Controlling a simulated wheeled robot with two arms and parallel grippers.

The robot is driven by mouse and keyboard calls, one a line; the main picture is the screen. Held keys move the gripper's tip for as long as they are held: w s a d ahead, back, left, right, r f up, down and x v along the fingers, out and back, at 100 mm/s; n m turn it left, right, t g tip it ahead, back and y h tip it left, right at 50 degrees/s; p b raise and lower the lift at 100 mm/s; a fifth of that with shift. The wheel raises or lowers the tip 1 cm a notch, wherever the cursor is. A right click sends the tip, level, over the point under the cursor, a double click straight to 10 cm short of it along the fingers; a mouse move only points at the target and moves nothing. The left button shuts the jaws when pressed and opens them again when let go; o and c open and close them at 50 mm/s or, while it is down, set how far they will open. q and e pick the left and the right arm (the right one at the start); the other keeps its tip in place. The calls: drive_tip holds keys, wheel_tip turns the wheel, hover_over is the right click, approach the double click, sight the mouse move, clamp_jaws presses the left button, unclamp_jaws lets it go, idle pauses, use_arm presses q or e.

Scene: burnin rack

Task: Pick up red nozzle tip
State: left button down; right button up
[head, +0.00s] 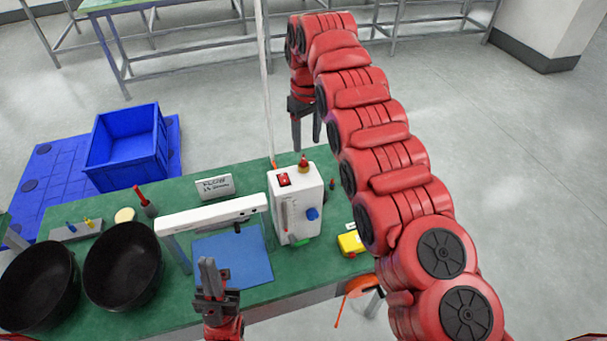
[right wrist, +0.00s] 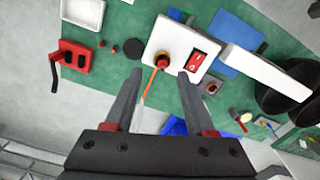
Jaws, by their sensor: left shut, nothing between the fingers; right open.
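A small brass-and-red tip (head: 303,165) stands on top of a white box-shaped device (head: 310,205), and looks like the red nozzle tip. In the right wrist view the tip (right wrist: 162,60) appears as a red-orange round piece, lined up between the fingertips; contact cannot be seen. My right gripper (head: 306,145) is open and points down beyond the device; its two fingers (right wrist: 160,74) spread in the right wrist view. My left gripper (head: 208,262) is shut and empty at the table's front, near the blue mat (head: 232,260).
A thin pole (head: 265,85) with an orange base rises behind the device. A white beam (head: 212,214) spans left of it. Black bowls (head: 122,266), a holder with blue and yellow tips (head: 77,233), a yellow block (head: 350,243) and a blue crate (head: 125,150) stand around.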

sight(304, 155)
drive_tip(key=shift+f, duration=0.55)
drive_tip(key=shift+a+f+p, duration=0.1)
drive_tip(key=shift+f+p, duration=0.25)
drive_tip(key=shift+f, duration=0.05)
drive_tip(key=f, duration=0.1)
drive_tip(key=f+p, duration=0.2)
drive_tip(key=shift+w+a+f, duration=0.15)
drive_tip(key=shift+a+f, duration=0.1)
drive_tip(key=shift+f, duration=0.45)
clamp_jaws()
